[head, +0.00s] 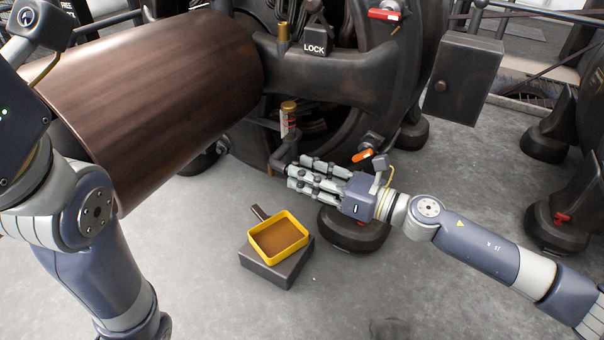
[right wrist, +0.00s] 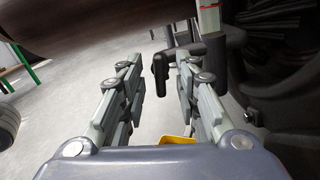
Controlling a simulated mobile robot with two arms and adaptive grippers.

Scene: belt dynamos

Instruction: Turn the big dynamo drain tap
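The big dynamo (head: 345,75) is a dark machine with a large brown drum at the left. Low on its front is a dark tap (head: 281,158) below a sight glass with a brass cap (head: 289,118). My right gripper (head: 298,172) reaches in from the right, its fingertips close beside the tap. In the right wrist view, its fingers (right wrist: 158,66) are spread apart, and the tap's dark hanging handle (right wrist: 161,70) shows in the gap at the fingertips. I cannot tell whether they touch. My left arm shows at the left, but its gripper is out of view.
A yellow tray (head: 303,238) of brown liquid rests on a dark block (head: 277,272) on the floor below the tap. An orange lever (head: 362,156) sits just above my right gripper. A LOCK sign (head: 314,48) is higher up.

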